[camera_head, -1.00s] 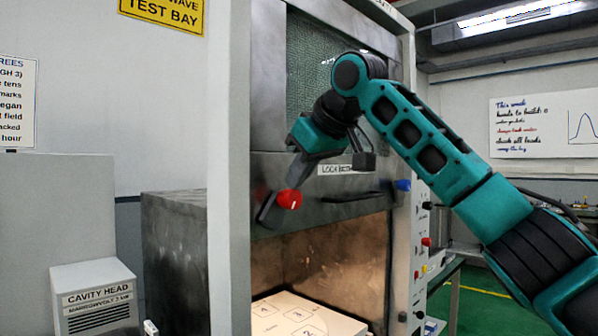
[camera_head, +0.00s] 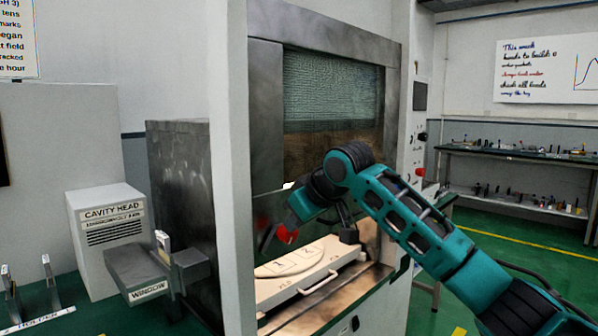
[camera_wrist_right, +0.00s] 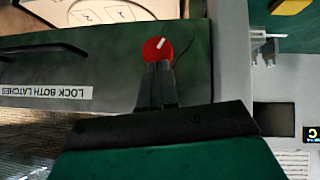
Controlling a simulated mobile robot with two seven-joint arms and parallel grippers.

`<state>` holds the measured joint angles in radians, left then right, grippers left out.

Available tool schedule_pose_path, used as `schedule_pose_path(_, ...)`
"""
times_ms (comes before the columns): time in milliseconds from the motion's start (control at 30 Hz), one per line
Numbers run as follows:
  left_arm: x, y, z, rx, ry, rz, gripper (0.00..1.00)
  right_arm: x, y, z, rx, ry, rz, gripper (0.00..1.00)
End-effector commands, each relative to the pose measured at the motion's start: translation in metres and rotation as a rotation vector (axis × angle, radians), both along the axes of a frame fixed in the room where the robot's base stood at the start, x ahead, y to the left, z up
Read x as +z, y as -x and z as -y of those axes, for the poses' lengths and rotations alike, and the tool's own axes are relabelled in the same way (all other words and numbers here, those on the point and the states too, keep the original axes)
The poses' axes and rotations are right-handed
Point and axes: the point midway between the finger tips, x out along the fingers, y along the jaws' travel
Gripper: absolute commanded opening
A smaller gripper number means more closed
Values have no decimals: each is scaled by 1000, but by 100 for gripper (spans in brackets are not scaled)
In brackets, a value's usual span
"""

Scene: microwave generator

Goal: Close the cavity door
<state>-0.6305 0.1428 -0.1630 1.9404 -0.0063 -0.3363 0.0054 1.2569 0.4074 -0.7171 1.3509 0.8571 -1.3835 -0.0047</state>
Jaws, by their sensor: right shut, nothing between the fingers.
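The cavity door (camera_head: 268,207) hangs in the front frame of the cabinet. Its lower edge is above the white tray (camera_head: 330,279), and the opening under it shows the tray. The door's dark lower panel (camera_wrist_right: 112,75) fills much of the wrist view, with a label reading LOCK BOTH LATCHES (camera_wrist_right: 50,92) and a red knob (camera_wrist_right: 157,49). My right gripper (camera_wrist_right: 158,75) is shut and empty, its fingertips against or just at the edge of the knob; contact is unclear. My left gripper is out of view.
A grey block labelled CAVITY HEAD (camera_head: 108,233) and a WINDOW holder (camera_head: 145,272) stand left of the cabinet. The cabinet's right post (camera_head: 402,120) is close to my right arm. A bench with small parts (camera_head: 520,153) stands behind on the right, with open green floor before it.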

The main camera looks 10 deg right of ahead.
Motion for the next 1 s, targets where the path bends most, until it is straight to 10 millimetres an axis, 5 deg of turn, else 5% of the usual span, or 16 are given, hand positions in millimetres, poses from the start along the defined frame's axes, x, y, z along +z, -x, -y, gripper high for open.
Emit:
schedule_pose_path(33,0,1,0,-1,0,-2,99,-25,-1,-1,1,2,-14,0)
schedule_pose_path(200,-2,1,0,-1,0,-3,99,-87,-3,-1,1,2,-13,0)
schedule_pose_path(500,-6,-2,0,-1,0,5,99,-178,-4,-1,2,1,-9,0)
schedule_pose_path(700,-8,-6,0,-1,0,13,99,-216,-4,-1,2,-1,-5,0)
schedule_pose_path(1000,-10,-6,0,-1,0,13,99,-238,-5,-1,2,0,-4,0)
